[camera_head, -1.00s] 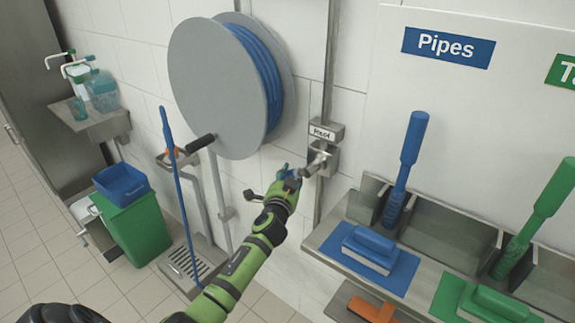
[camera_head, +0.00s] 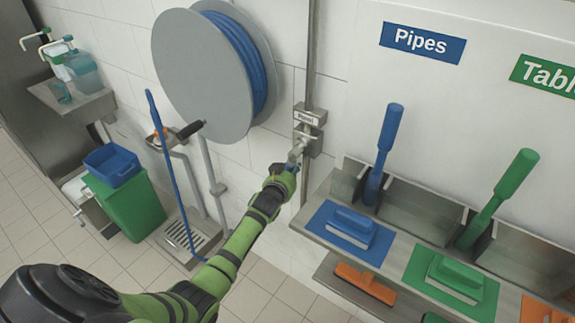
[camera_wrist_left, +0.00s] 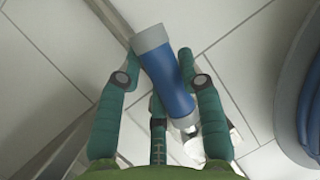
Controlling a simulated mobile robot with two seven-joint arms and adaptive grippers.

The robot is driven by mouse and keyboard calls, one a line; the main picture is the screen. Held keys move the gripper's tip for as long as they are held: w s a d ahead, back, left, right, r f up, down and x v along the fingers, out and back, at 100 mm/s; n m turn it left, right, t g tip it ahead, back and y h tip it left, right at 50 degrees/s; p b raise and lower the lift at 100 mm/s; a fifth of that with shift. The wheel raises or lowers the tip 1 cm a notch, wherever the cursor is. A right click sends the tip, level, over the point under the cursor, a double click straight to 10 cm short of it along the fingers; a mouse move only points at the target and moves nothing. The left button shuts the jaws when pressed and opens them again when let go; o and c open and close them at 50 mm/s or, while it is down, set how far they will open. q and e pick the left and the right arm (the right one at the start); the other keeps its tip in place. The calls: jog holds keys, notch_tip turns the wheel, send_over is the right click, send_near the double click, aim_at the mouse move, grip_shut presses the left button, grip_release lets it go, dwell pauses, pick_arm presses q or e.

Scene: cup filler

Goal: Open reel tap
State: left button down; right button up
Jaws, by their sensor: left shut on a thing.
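The reel tap is a small metal valve (camera_head: 296,153) on the wall pipe, just below a grey box labelled "Reel" (camera_head: 309,116). My left gripper (camera_head: 288,168) is at the tap in the head view, and its fingers are mostly hidden there. In the left wrist view, a blue handle with a grey end (camera_wrist_left: 168,80) lies between the teal fingers of my left gripper (camera_wrist_left: 160,62). The gripper is shut on this handle. A pale metal part shows behind the handle's lower end. My right gripper is not in view.
A hose reel (camera_head: 205,75) with blue hose hangs left of the tap. A blue pole (camera_head: 170,170) stands below it. A shelf with brushes (camera_head: 390,270) is to the right of my left arm. A green bin (camera_head: 130,210) stands at left.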

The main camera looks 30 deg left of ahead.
pick_arm(q)
jog(key=shift+d+h, duration=0.25)
jog(key=shift+h, duration=0.05)
jog(key=c, duration=0.8)
grip_release()
jog(key=shift+o, duration=0.2)
jog(key=v, duration=1.2)
jog(key=shift+d, duration=0.1)
